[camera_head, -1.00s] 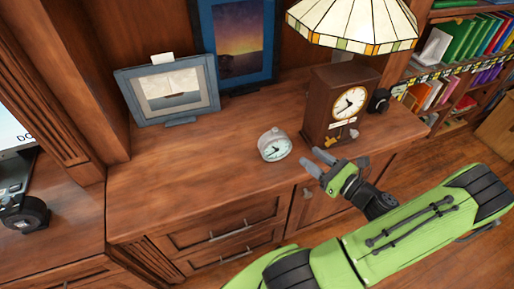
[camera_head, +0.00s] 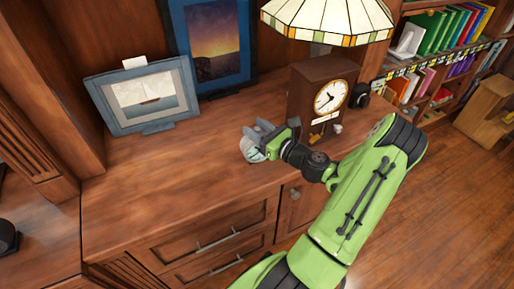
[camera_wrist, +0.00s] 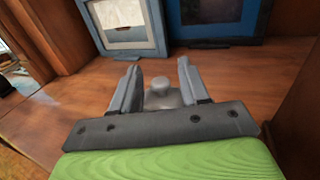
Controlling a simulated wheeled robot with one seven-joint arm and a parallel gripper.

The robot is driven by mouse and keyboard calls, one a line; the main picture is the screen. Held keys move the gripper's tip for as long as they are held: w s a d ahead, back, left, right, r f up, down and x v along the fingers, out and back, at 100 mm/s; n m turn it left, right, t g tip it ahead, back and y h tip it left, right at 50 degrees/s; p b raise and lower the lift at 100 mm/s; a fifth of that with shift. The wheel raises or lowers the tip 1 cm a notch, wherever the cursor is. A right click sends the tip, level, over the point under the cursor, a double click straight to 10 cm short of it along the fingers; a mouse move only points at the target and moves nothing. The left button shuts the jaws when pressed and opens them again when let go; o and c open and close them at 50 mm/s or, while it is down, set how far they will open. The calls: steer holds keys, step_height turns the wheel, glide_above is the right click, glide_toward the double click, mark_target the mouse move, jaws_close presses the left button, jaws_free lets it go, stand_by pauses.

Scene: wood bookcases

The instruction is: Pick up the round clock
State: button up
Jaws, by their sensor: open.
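The small round clock (camera_head: 252,150) has a pale grey case and stands on the wooden cabinet top. In the head view my gripper (camera_head: 256,136) is over it and hides much of its body and face. In the wrist view the clock's grey top with a rounded knob (camera_wrist: 162,95) shows between the two fingers of my gripper (camera_wrist: 160,80). The fingers are apart, one on each side of the clock. I cannot tell whether either finger touches it.
A brown mantel clock (camera_head: 318,95) stands right of my gripper, under a stained-glass lamp (camera_head: 330,22). A framed boat picture (camera_head: 145,97) and a blue-framed sunset picture (camera_head: 212,45) stand behind. The cabinet top (camera_head: 160,180) is clear to the left and front.

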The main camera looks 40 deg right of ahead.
jaws_close()
steer(key=shift+s, duration=0.1)
stand_by(1.2)
